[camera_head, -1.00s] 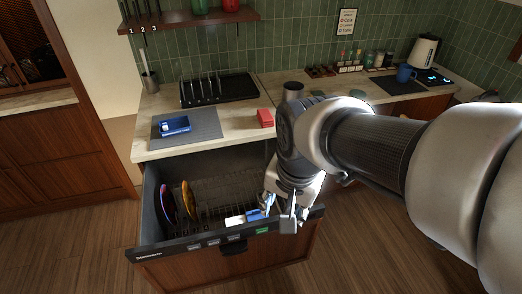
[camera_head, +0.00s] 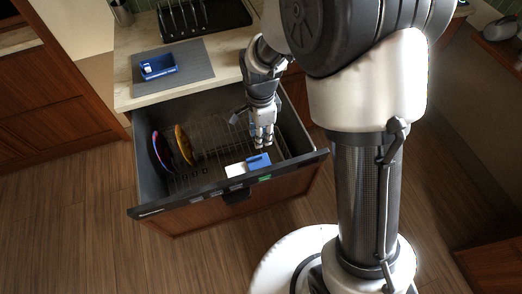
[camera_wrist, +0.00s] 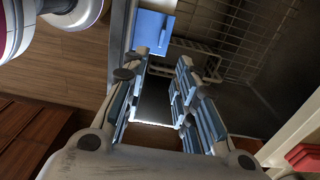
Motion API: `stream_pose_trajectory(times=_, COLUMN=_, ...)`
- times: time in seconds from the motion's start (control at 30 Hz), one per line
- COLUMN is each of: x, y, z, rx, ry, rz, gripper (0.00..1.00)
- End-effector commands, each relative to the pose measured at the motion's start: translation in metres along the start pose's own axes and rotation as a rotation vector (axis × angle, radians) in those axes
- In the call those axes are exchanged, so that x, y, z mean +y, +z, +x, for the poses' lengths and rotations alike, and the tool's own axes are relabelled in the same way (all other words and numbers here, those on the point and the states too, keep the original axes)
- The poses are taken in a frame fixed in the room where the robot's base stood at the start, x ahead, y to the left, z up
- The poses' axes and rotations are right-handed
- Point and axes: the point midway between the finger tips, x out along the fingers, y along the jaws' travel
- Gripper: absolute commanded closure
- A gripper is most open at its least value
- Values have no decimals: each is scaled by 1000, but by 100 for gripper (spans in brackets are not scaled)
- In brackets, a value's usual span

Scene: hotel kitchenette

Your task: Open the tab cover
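The pulled-out dishwasher drawer (camera_head: 212,190) has a white part (camera_head: 235,170) and a blue tab cover (camera_head: 258,162) side by side at the inner side of its front rim. I cannot tell whether the cover is shut. The blue cover also shows at the top of the wrist view (camera_wrist: 153,30), just beyond my fingertips. My gripper (camera_head: 262,142) points down over the drawer, behind the blue cover and apart from it. In the wrist view my gripper (camera_wrist: 166,62) has its fingers apart, with nothing held between them.
A purple-blue plate (camera_head: 161,152) and a yellow plate (camera_head: 183,145) stand in the wire rack on the left. A blue box (camera_head: 158,66) with a white piece in it sits on a grey mat (camera_head: 196,60) on the counter. A red object (camera_wrist: 304,157) shows in the wrist view.

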Motion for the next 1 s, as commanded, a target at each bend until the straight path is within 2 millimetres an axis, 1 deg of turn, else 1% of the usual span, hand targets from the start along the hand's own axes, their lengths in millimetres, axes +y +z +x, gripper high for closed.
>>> stream_pose_trajectory(times=0.03, x=1, y=0, z=16, rx=0, ry=3, rz=0, gripper=73)
stream_pose_trajectory(times=0.2, x=1, y=0, z=53, rx=0, ry=4, rz=-1, gripper=73)
stream_pose_trajectory(times=0.4, x=1, y=0, z=90, rx=0, ry=3, rz=-1, gripper=73)
stream_pose_trajectory(times=0.5, x=0, y=0, z=103, rx=0, ry=1, rz=-1, gripper=73)
stream_pose_trajectory(times=0.6, x=0, y=0, z=110, rx=0, ry=0, rz=-1, gripper=73)
stream_pose_trajectory(times=0.7, x=0, y=0, z=114, rx=0, ry=-1, rz=-1, gripper=73)
stream_pose_trajectory(times=0.97, x=0, y=0, z=114, rx=0, ry=-1, rz=-1, gripper=73)
stream_pose_trajectory(times=1.0, x=0, y=0, z=114, rx=0, ry=-1, rz=-1, gripper=75)
